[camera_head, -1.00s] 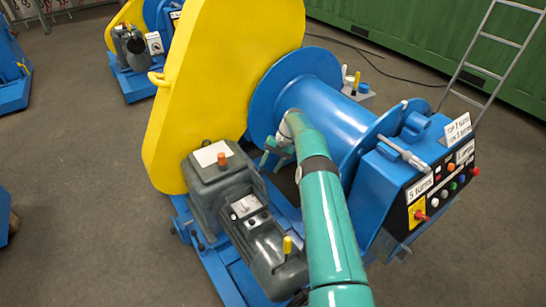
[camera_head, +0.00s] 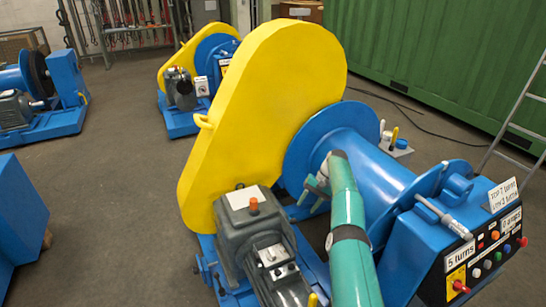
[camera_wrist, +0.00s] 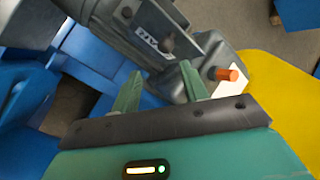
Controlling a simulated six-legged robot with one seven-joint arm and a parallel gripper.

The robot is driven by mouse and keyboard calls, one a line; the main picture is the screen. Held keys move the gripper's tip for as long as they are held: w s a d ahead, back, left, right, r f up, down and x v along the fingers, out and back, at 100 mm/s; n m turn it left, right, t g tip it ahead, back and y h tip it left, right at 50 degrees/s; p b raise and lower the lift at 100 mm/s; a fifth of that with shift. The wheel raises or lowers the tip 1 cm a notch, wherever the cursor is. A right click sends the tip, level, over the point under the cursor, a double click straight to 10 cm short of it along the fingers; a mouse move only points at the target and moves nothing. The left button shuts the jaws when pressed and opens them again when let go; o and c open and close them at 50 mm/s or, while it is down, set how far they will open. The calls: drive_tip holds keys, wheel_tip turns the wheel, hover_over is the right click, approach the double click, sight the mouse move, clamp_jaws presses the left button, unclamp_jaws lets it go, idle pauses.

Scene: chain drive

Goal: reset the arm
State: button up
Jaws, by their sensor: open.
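My arm reaches up from the bottom of the head view in green. My gripper (camera_head: 318,186) is beside the blue drum (camera_head: 360,165), in front of the yellow chain guard (camera_head: 265,100). In the wrist view my gripper (camera_wrist: 160,88) shows two green fingers apart with nothing between them. Beyond the fingers is the grey motor and gearbox (camera_wrist: 190,45) with an orange knob (camera_wrist: 228,74). The same gearbox (camera_head: 252,215) stands left of my arm in the head view. Whether the fingers touch the machine cannot be told.
A control box (camera_head: 470,255) with buttons and a "5 turns" label is at the right. A ladder (camera_head: 520,120) and a green container (camera_head: 450,60) stand behind. Other blue machines (camera_head: 45,100) stand at the left. The grey floor (camera_head: 130,180) between is clear.

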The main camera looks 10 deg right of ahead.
drive_tip(key=s+a+r+n+t+h, duration=0.15)
drive_tip(key=a+r, duration=0.35)
drive_tip(key=r, duration=0.8)
drive_tip(key=s+a+r+n+h, duration=0.15)
drive_tip(key=a+r, duration=0.35)
drive_tip(key=r, duration=0.7)
drive_tip(key=s+a+r+t+h, duration=0.2)
drive_tip(key=s+a+r, duration=0.3)
drive_tip(key=s+r, duration=0.75)
drive_tip(key=s+a+f+n+t, duration=0.1)
drive_tip(key=s+f, duration=0.1)
drive_tip(key=s, duration=1.2)
drive_tip(key=s+a+f+n+t+h, duration=0.1)
drive_tip(key=s+f+t, duration=0.1)
drive_tip(key=s, duration=1.2)
drive_tip(key=shift+s+a+f, duration=0.35)
drive_tip(key=shift+a+f, duration=0.05)
drive_tip(key=shift+f, duration=0.4)
drive_tip(key=shift+c, duration=0.8)
